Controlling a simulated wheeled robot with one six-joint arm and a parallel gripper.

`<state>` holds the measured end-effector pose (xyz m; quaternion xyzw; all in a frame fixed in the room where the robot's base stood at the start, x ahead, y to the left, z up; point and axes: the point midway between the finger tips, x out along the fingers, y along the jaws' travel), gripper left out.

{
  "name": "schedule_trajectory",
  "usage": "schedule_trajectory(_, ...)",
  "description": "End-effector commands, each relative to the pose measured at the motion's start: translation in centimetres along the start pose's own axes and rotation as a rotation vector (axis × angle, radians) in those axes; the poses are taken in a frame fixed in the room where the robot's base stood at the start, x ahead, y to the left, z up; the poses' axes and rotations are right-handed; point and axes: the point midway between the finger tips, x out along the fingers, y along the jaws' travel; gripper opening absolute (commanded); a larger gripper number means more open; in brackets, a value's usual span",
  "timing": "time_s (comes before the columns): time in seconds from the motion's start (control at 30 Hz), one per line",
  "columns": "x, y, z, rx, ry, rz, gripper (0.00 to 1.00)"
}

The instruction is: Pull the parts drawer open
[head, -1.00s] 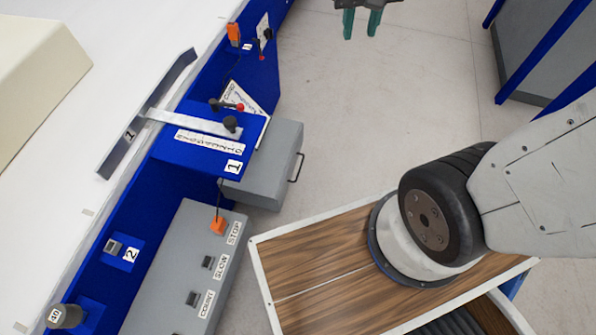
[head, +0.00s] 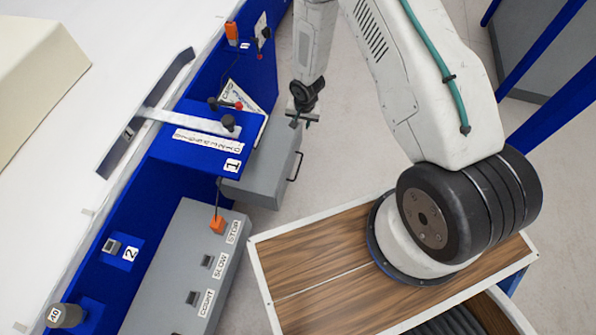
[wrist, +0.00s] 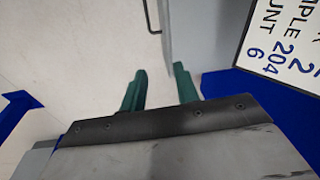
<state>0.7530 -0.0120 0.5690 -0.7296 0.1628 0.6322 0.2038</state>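The parts drawer appears to be the grey box (head: 262,172) beside the blue machine, with a thin dark bar handle (head: 296,167) on its right face. My gripper (head: 304,122) is above and a little behind the handle in the head view. In the wrist view, its two green fingers (wrist: 159,82) stand apart with bare floor between them, below the handle and not touching it. How far the drawer is pulled out I cannot tell.
The blue machine panel (head: 200,150) with a red-tipped lever and black knobs overhangs the box at left. A grey control box (head: 190,265) with several switches is in front. A white card (wrist: 285,40) shows at the wrist view's right. Floor right of the handle is clear.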

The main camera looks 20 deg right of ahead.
Motion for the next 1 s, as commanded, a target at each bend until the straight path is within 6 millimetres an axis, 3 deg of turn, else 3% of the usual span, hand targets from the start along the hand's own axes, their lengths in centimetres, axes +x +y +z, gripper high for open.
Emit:
schedule_trajectory(0.03, 3.2, 0.6, 1.7, 0.018, -0.023, -0.009, 0.31)
schedule_trajectory(0.1, 6.5, 1.1, 3.6, 0.043, -0.042, -0.029, 0.31)
schedule_trajectory(0.2, 10.1, 1.7, 6.1, 0.076, -0.068, -0.055, 0.31)
schedule_trajectory(0.3, 12.5, 2.3, 8.0, 0.102, -0.088, -0.073, 0.31)
schedule_trajectory(0.5, 14.8, 2.7, 9.5, 0.122, -0.103, -0.088, 0.31)
schedule_trajectory(1.0, 21.5, 2.0, 10.2, 0.121, -0.103, -0.089, 0.31)
